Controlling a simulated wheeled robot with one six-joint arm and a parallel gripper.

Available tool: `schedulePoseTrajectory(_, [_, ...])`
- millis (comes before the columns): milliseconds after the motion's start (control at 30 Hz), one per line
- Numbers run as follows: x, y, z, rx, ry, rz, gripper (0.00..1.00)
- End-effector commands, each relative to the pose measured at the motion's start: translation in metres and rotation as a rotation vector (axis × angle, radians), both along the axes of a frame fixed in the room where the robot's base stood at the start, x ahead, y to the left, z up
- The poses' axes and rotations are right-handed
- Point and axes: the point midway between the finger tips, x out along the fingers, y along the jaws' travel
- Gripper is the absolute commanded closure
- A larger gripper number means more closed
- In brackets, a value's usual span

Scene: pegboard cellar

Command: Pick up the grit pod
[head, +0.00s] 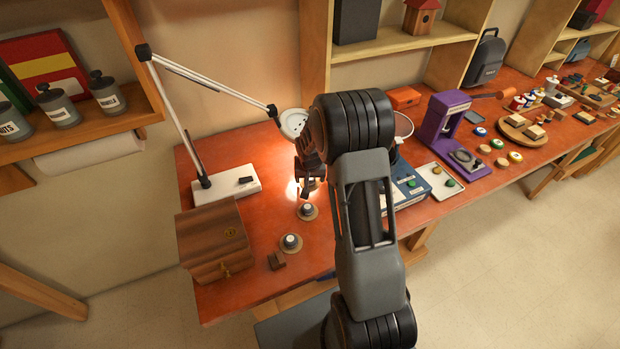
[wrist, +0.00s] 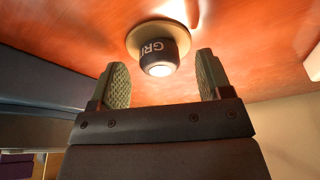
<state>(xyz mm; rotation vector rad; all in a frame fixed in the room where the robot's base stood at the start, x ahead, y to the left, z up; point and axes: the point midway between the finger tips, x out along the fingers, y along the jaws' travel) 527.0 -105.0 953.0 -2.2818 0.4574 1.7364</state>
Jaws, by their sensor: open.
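The grit pod (wrist: 157,48) is a small dark cylinder with "GRI" lettering and a pale round end, on a round tan base against the orange-red bench top. In the wrist view it lies just beyond and between the fingertips of my gripper (wrist: 163,72), with space on both sides. My gripper is open and empty, its two ribbed pads apart. In the head view my gripper (head: 308,170) hangs over the bench under the lamp, partly hidden by my arm. A pod below it there is mostly covered, and its label cannot be read.
Two similar pods (head: 307,211) (head: 291,242) stand nearer the bench front. A wooden box (head: 214,242) and the lamp base (head: 226,185) are to the left. A blue case (head: 405,183) and a purple machine (head: 440,122) stand to the right. The lamp head (head: 294,123) is close above my gripper.

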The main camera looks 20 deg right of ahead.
Motion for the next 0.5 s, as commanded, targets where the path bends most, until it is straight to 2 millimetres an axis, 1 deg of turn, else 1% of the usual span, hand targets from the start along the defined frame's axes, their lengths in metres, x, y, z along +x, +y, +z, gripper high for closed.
schedulePoseTrajectory(133, [0.0020,-0.0009,-0.0094,0.001,0.001,-0.001,0.28])
schedulePoseTrajectory(367, [0.0024,-0.0010,-0.0110,0.001,-0.001,-0.001,0.28])
schedulePoseTrajectory(400, [0.0024,-0.0010,-0.0110,0.001,-0.001,-0.001,0.29])
schedulePoseTrajectory(500, [0.0024,-0.0010,-0.0109,0.001,-0.001,-0.001,0.39])
